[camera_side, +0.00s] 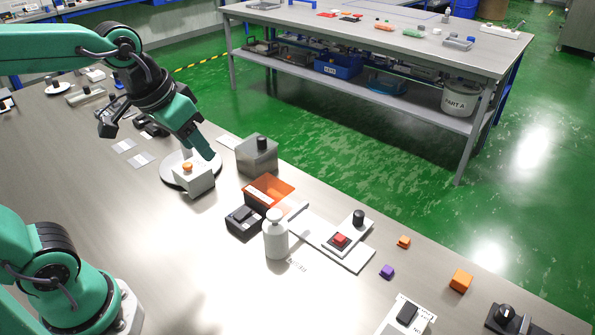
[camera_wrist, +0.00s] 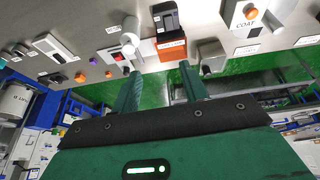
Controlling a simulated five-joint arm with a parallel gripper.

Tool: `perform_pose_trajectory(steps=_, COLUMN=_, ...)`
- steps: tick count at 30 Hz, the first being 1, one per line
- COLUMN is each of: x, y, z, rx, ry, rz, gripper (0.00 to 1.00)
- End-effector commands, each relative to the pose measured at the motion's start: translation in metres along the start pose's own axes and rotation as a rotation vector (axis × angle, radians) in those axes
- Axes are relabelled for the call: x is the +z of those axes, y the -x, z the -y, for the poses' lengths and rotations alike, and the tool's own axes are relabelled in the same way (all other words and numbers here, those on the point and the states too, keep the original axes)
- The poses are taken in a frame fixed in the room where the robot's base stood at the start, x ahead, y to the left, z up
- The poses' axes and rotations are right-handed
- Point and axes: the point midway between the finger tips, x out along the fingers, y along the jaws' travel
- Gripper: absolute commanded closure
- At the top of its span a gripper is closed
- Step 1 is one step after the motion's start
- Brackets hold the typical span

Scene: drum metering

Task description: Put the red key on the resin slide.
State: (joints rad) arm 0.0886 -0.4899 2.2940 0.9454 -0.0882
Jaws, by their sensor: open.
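In the wrist view the white strip (camera_wrist: 115,52) lies past the left finger, and the red block is too small to make out. My gripper (camera_side: 207,152) is open and empty, above and behind the white box with the orange button, well left of the red block. Its two fingers (camera_wrist: 160,88) stand apart in the wrist view.
A white bottle (camera_side: 276,240), a black device (camera_side: 244,222) and an orange bin (camera_side: 270,186) stand between my gripper and the red block. A grey box (camera_side: 257,157) and a white box (camera_side: 193,180) stand nearby. Small orange and purple blocks lie at right.

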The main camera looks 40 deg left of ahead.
Motion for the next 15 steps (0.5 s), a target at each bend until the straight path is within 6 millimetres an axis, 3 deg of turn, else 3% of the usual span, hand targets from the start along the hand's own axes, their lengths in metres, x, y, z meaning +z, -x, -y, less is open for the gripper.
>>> perform_pose_trajectory(steps=6, x=0.038, y=0.006, z=0.018, rx=-0.020, ry=-0.002, rz=-0.068, gripper=0.56)
perform_pose_trajectory(steps=15, x=0.058, y=0.005, z=0.025, rx=-0.034, ry=-0.008, rz=-0.101, gripper=0.56)
